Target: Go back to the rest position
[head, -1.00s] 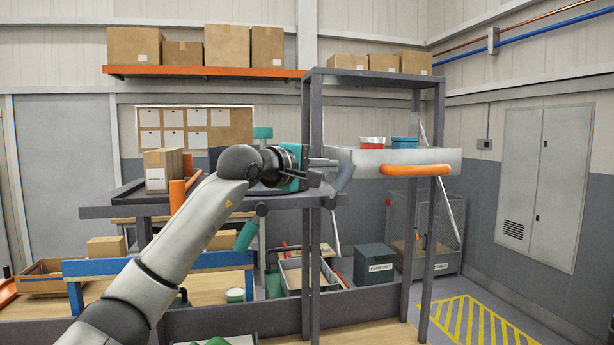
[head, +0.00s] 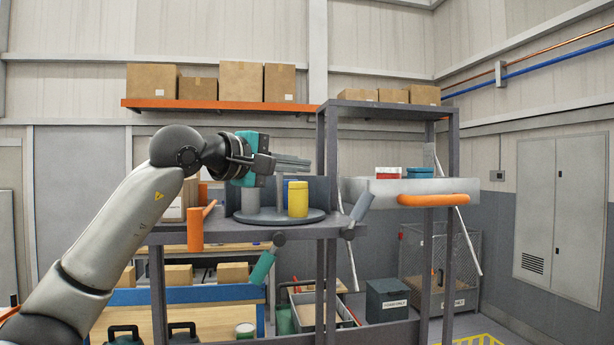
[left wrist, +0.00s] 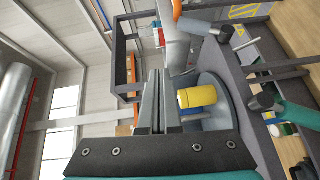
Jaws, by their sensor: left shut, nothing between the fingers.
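My left gripper (head: 292,162) is raised above a grey shelf and points to the right in the head view. Its fingers are shut together with nothing between them; the closed fingers also show in the left wrist view (left wrist: 158,105). Below it a yellow cylinder (head: 298,200) stands on a round grey turntable (head: 250,216), apart from the fingers. The cylinder also shows in the left wrist view (left wrist: 197,96), beside the fingers. A grey cylinder stands behind, partly hidden by my gripper. My right gripper is in neither view.
A grey drawer with an orange handle (head: 440,199) is at the right, with a red and white tin (head: 388,173) and a blue one (head: 419,172). Hinged orange and teal levers hang at the shelf's front edge. Rack posts stand close right of the gripper.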

